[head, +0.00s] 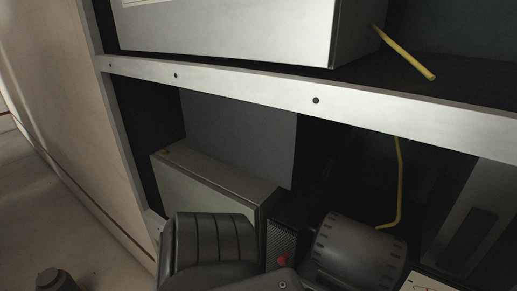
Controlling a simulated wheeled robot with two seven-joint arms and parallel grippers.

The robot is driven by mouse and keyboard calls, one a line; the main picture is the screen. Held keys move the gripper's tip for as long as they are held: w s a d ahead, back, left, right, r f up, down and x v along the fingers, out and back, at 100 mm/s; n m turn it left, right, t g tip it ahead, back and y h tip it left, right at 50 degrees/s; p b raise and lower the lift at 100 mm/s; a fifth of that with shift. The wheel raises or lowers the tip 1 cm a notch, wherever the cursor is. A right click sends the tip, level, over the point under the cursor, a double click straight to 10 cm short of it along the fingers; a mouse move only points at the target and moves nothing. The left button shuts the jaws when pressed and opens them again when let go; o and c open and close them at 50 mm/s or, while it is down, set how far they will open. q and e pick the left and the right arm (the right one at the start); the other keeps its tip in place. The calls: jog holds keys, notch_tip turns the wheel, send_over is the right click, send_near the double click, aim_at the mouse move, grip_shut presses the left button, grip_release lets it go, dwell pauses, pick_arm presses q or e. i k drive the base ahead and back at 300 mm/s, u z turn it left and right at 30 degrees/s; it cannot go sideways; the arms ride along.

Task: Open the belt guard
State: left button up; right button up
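A grey-green box-shaped cover (222,188) stands in the lower bay of the rack, with small orange marks at its far left top corner. It may be the belt guard, but I cannot tell for sure. It looks closed; its lower front is hidden behind dark ribbed and rounded parts. A dark slotted cylinder (358,252), like a motor, lies to its right. Between them is a dark meshed part (281,240) with a small red piece (283,259). No fingers of my left or right gripper show in the head view.
A pale shelf rail (316,100) with dark holes crosses above the bay. A large pale cabinet (230,30) sits on the shelf above. Yellow cables (405,53) hang at the right, one into the bay (399,180). Open floor (30,205) lies at the left.

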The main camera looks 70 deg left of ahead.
aim_at(282, 241)
jog(key=u, duration=3.55)
jog(key=k, duration=0.7)
jog(key=z, duration=1.55)
